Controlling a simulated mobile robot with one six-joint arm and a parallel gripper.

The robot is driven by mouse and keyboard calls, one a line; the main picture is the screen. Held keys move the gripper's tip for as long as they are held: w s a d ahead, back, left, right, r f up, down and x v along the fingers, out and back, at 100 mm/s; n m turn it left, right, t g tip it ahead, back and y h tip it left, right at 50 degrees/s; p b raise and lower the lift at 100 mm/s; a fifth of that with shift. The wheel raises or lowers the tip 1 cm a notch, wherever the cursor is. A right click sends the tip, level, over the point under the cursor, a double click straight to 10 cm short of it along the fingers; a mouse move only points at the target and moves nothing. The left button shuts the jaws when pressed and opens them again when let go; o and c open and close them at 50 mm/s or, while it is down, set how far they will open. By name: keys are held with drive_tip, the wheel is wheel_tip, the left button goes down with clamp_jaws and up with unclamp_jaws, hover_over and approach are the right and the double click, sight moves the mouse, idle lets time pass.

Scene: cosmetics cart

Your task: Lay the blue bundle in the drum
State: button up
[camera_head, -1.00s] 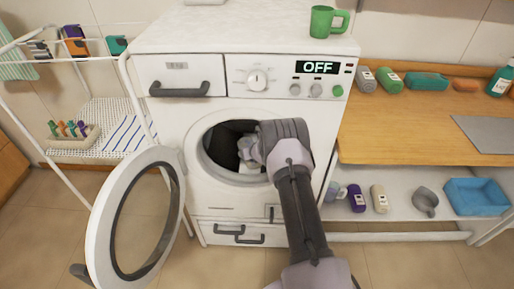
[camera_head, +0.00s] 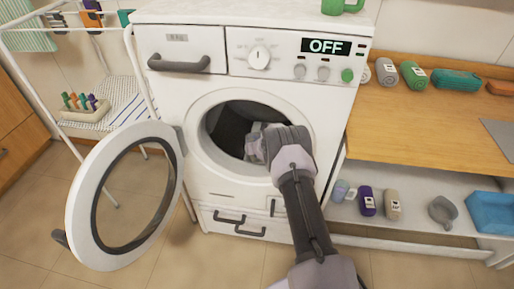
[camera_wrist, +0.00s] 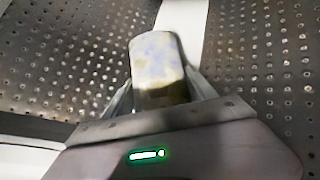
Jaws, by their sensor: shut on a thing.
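The washing machine's drum (camera_head: 232,125) is dark behind the round opening in the head view; its perforated metal wall (camera_wrist: 60,60) fills the wrist view. My gripper (camera_head: 256,146) reaches into the opening from the right, its tips partly hidden by my wrist. In the wrist view my gripper (camera_wrist: 160,92) is shut on a rolled bundle (camera_wrist: 157,62), which looks pale with faint bluish and yellowish patches. The bundle is held inside the drum, its far end pointing inward. Whether it touches the drum wall I cannot tell.
The round door (camera_head: 78,200) stands open to the left. A drying rack (camera_head: 130,80) is behind it. A wooden counter (camera_head: 420,120) with rolled items is at the right, above a shelf with a blue basin (camera_head: 492,212). The display (camera_head: 325,47) reads OFF.

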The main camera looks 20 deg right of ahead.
drive_tip(key=o, duration=1.7)
drive_tip(key=shift+s+r, duration=0.1)
drive_tip(key=shift+r, duration=0.25)
drive_tip(key=p+v, duration=0.5)
drive_tip(key=v, duration=0.6)
drive_tip(key=shift+s+r, duration=0.15)
drive_tip(key=shift+s, duration=0.15)
